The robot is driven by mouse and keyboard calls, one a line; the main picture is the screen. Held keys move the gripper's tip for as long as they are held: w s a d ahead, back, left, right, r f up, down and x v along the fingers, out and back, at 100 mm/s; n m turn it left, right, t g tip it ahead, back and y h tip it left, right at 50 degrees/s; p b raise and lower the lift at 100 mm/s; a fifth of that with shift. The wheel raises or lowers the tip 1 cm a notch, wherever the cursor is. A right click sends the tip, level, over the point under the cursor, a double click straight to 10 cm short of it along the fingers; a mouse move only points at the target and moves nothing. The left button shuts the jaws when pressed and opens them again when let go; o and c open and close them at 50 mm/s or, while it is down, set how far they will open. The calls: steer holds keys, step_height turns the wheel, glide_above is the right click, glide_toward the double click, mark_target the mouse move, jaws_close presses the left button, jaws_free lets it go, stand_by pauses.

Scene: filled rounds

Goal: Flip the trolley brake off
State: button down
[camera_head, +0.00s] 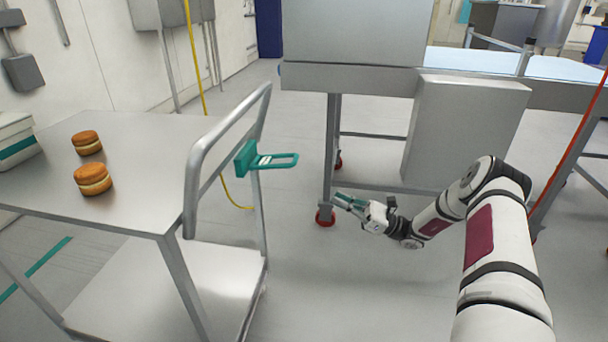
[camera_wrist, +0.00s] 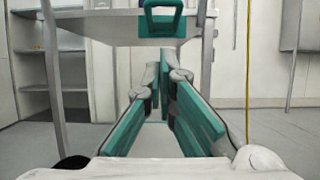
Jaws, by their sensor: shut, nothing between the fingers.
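The trolley (camera_head: 141,213) stands at the left, with a steel top, a lower shelf and a tubular push handle. A teal looped brake lever (camera_head: 277,160) sticks out to the right from a teal block on the handle's side. The lever also shows at the top middle of the wrist view (camera_wrist: 163,17), ahead of and above my fingers. My gripper (camera_head: 338,197) is low over the floor, right of the trolley and apart from it. Its teal fingers are shut and empty, with tips close together in the wrist view (camera_wrist: 162,62).
Two filled rounds (camera_head: 92,179) and a white and teal box (camera_head: 14,140) sit on the trolley top. A steel machine (camera_head: 352,32) on legs with red-edged casters stands behind my gripper, one caster (camera_head: 325,217) close by. Floor between trolley and gripper is clear.

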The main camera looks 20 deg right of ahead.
steer(key=d+r+b+x, duration=0.1)
steer(key=r+x, duration=0.1)
steer(key=x, duration=1.1)
steer(key=shift+s+r, duration=0.2)
steer(key=shift+s, duration=0.1)
steer(key=shift+r, duration=0.15)
steer(key=shift+d+r+h+p, duration=0.1)
steer(key=shift+r+h+p, duration=0.3)
steer(key=shift+p, duration=0.1)
